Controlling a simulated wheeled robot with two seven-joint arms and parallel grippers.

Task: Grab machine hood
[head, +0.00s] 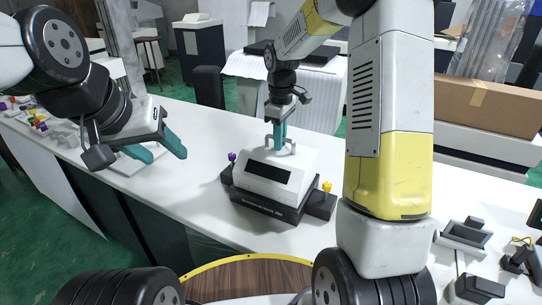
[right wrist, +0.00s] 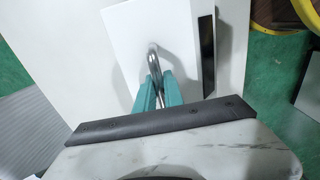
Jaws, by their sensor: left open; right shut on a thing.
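The machine hood (head: 278,174) is a white cover with a dark window and a metal handle on top. It sits on a black machine base (head: 262,203) on the white table. My right gripper (head: 280,140) reaches down from above with its teal fingers shut on the hood's handle. In the right wrist view the fingers (right wrist: 158,95) close on the shiny handle (right wrist: 153,60) over the white hood top (right wrist: 125,45). My left gripper (head: 160,150) is open and empty, above the table to the left of the machine.
A yellow knob (head: 326,187) and a purple knob (head: 232,157) stand at the machine's sides. A black tray (head: 466,238) and small dark parts lie at the right. Small coloured pieces (head: 38,122) lie at the far left. The table (head: 190,205) left of the machine is clear.

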